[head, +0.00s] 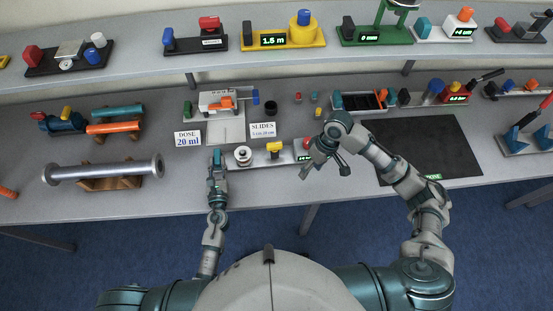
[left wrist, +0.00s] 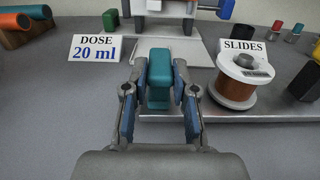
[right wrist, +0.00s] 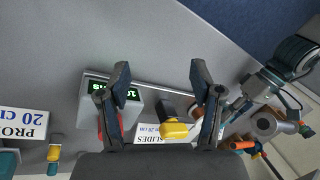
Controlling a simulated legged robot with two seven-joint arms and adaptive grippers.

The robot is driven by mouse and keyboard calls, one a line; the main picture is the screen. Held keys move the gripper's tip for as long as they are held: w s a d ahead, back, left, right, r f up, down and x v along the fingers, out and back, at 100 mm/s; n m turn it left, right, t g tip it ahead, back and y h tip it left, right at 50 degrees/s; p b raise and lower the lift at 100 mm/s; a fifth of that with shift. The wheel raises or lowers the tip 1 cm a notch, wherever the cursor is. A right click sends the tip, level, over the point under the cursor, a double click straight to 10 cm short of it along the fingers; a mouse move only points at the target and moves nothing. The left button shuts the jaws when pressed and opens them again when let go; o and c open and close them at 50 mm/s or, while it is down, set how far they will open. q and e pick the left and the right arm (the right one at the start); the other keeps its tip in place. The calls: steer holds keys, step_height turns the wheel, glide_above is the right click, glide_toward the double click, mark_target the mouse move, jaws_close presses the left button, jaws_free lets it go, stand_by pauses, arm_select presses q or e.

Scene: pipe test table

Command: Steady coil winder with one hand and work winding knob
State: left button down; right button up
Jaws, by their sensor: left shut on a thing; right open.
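The coil winder has a grey base (head: 288,158) near the table's front edge. It carries a white-flanged copper spool (left wrist: 236,85), a yellow knob (head: 274,148), a red knob (head: 304,143) and a display box. My left gripper (left wrist: 158,90) is shut on the teal block (left wrist: 159,70) at the base's left end. My right gripper (head: 325,172) is open and empty, in front of the winder's right end. In the right wrist view the yellow knob (right wrist: 174,130) and display box (right wrist: 116,100) show beyond its spread fingers; the left finger partly hides the red knob.
Signs reading DOSE 20 ml (head: 188,138) and SLIDES (head: 262,130) stand behind the winder. A black mat (head: 430,150) lies to the right. A grey flanged pipe (head: 105,171) rests on wooden supports to the left. A shelf of other devices runs along the back.

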steer(key=s+f+m+g, duration=0.1)
steer(key=s+f, duration=0.1)
steer(key=s, duration=0.1)
steer(key=s+f+m+g, duration=0.1)
steer(key=s+f, duration=0.1)
steer(key=s+f+m+g+h, duration=0.1)
steer(key=s+f, duration=0.2)
steer(key=shift+s+a+f+g, duration=0.1)
steer(key=shift+s+a+g, duration=0.05)
steer(key=shift+s+g, duration=0.25)
steer(key=s+d+f+m+g+h, duration=0.1)
steer(key=s+d+f+g, duration=0.1)
steer(key=s+d+f, duration=0.3)
steer(key=s+d, duration=0.1)
steer(key=s, duration=0.3)
steer(key=shift+s+d+f+g+h, duration=0.15)
steer(key=shift+d+f+g+h, duration=0.15)
steer(key=shift+d+f+h, duration=0.1)
arm_select(q)
steer(key=c, duration=0.8)
jaws_free()
steer(key=shift+c, duration=0.2)
steer(key=shift+s, duration=0.1)
